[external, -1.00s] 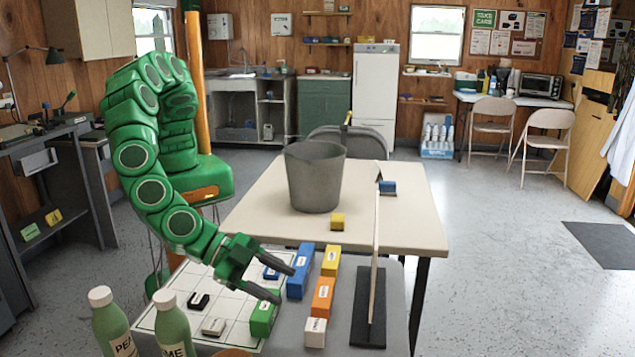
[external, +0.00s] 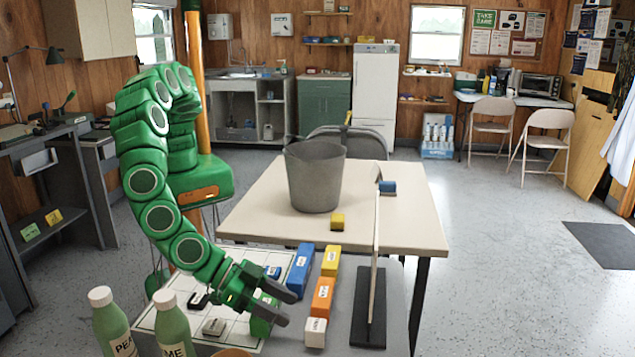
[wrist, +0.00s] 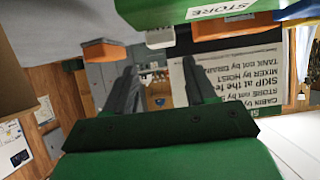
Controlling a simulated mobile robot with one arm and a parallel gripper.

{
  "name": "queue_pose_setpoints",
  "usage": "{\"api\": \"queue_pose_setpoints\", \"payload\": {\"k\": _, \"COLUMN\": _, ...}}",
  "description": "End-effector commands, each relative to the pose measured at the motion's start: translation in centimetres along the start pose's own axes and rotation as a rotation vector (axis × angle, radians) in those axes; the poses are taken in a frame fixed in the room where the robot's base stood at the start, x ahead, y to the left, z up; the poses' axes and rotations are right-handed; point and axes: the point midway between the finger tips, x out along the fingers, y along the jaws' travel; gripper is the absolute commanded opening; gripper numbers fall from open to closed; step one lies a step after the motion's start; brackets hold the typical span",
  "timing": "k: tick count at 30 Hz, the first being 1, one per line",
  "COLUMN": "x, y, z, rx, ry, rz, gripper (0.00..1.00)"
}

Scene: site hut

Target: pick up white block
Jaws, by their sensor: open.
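The white block (external: 316,332) stands on the grey near table, at the front end of a row below an orange block (external: 321,295). It appears to be the pale block (wrist: 160,38) in the wrist view, beyond and between my fingertips. My gripper (external: 287,307) is open and empty, left of the white block and a little higher in the picture, apart from it. Its two dark fingers also show in the wrist view (wrist: 160,75). A green block (external: 262,323) is partly hidden behind my fingers.
Blue (external: 300,270) and yellow (external: 331,261) blocks stand behind. An upright thin board (external: 375,240) on a black base (external: 368,325) stands right of the white block. A gridded white board (external: 237,330) lies left. Two green bottles (external: 174,332) stand front left. A bucket (external: 314,180) is farther back.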

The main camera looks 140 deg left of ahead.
Motion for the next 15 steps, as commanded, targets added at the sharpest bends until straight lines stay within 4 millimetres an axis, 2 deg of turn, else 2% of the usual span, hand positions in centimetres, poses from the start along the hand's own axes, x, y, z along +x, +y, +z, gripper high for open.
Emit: {"api": "queue_pose_setpoints", "payload": {"k": 15, "x": 4.0, "y": -0.4, "z": 0.8, "rx": 0.000, "ry": -0.003, "rz": -0.003, "gripper": 0.56}}
